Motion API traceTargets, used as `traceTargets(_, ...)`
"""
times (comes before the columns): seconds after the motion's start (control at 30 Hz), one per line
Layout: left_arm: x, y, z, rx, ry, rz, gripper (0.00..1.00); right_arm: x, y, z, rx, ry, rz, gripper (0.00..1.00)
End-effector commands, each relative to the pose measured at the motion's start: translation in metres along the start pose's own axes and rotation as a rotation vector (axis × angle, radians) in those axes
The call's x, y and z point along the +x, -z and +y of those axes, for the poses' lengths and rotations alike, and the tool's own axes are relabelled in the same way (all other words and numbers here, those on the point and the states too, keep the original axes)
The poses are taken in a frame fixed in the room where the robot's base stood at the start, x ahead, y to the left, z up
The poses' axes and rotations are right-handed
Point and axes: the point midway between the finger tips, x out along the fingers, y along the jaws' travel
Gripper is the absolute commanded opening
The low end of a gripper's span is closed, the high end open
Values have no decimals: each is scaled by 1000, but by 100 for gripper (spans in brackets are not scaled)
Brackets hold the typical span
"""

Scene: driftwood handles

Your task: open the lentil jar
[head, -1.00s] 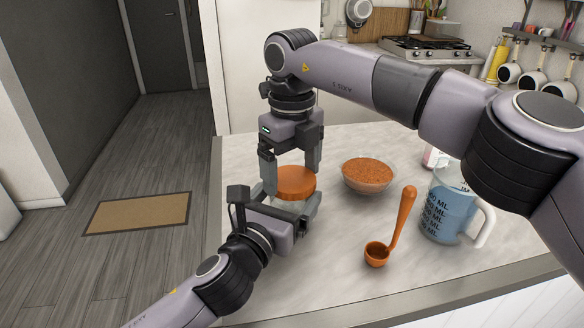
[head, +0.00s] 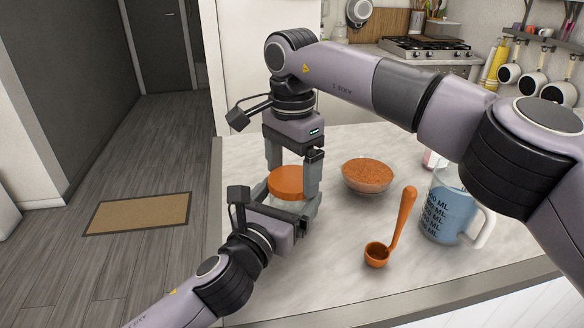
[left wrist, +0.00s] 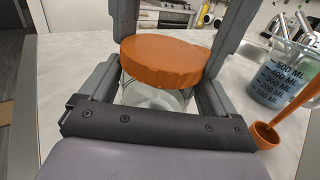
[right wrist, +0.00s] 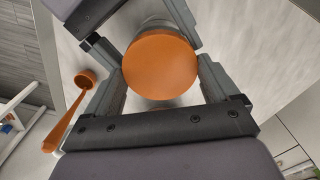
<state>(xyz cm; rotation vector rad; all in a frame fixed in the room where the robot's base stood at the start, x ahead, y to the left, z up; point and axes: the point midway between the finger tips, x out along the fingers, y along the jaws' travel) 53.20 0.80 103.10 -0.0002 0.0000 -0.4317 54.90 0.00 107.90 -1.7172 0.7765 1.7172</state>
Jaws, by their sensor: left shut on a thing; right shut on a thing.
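The jar has a round orange lid (head: 286,180) above a clear glass body (head: 288,203), standing near the left side of the counter. My left gripper (head: 290,201) is low beside the counter, shut on the glass body. My right gripper (head: 292,178) points down from above, shut on the lid. In the left wrist view the lid (left wrist: 165,60) looks tilted over the glass (left wrist: 155,97); I cannot tell whether it is free of the rim. In the right wrist view the lid (right wrist: 160,66) lies between my right fingers. The jar's contents are hard to see.
A glass bowl of orange-brown grains (head: 367,175) stands right of the jar. An orange scoop (head: 378,254) and a measuring jug of blue liquid (head: 442,212) are farther right. The counter (head: 320,285) is clear in front; its left edge is close to the jar.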

Motion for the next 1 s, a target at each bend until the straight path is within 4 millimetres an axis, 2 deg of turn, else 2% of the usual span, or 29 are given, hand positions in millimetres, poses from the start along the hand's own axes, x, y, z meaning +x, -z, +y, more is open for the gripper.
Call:
traceTargets(0.17, 0, 1, 1, 2, -2, 3, 35, 0, -1, 0, -164, -3, -1, 52)
traceTargets(0.77, 0, 1, 1, 2, -2, 2, 35, 0, -1, 0, -157, -2, -1, 52)
traceTargets(1.0, 0, 1, 1, 2, -2, 2, 35, -6, 0, 0, -157, -1, 0, 52)
